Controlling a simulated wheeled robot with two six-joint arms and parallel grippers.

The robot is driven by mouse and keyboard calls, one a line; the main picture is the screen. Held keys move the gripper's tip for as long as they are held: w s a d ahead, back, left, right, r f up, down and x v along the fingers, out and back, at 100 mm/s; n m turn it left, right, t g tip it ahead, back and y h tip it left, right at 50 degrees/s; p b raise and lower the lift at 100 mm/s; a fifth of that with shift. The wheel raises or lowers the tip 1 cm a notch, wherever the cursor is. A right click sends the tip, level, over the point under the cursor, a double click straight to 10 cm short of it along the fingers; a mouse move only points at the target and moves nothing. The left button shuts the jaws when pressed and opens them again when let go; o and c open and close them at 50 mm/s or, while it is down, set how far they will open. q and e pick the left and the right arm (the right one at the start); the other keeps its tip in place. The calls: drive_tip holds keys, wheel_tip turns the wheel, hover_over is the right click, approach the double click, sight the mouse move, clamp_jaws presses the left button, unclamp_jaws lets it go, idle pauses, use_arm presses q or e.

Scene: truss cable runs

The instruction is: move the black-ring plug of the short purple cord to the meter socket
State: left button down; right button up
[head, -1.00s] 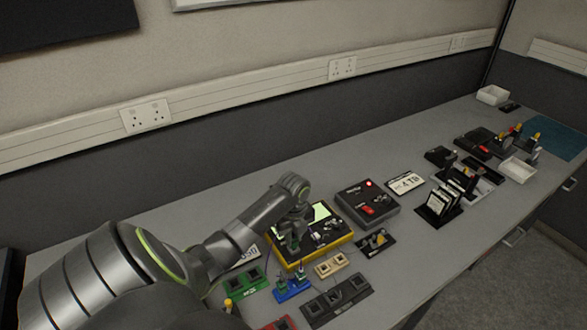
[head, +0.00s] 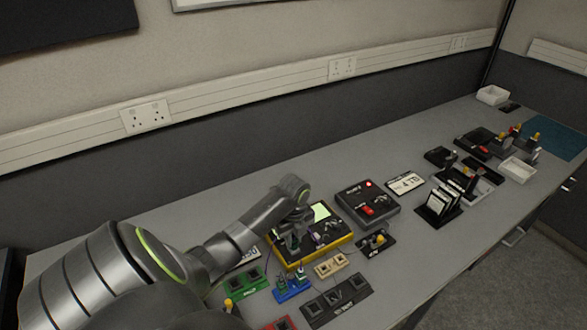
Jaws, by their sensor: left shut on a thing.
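A yellow-edged black unit with a pale green screen (head: 321,211), which looks like the meter, sits mid-bench in the head view. My left gripper (head: 291,246) is over its left part, pointing down. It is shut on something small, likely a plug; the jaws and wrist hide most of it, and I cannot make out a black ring. A bit of purple (head: 318,238) shows on the unit just right of the gripper. The cord's run and the meter socket are too small to tell. My right gripper is not in view.
In front are a green block (head: 247,280), a blue block (head: 292,288), a tan block (head: 330,264) and a dark socket strip (head: 337,303). A black box with a red light (head: 352,198) stands to the right. The bench behind is clear.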

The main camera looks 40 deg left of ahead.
use_arm(q)
drive_tip(key=shift+f, duration=0.35)
idle(0.3)
drive_tip(key=c, duration=1.2)
unclamp_jaws()
drive_tip(key=shift+c, duration=0.2)
drive_tip(key=shift+r+p, duration=2.5)
drive_tip(key=shift+p, duration=0.2)
wheel_tip(320, 180, up, 3)
drive_tip(key=p, duration=0.2)
drive_tip(key=shift+f+p, duration=0.2)
drive_tip(key=shift+p, duration=0.15)
drive_tip(key=shift+r, duration=0.7)
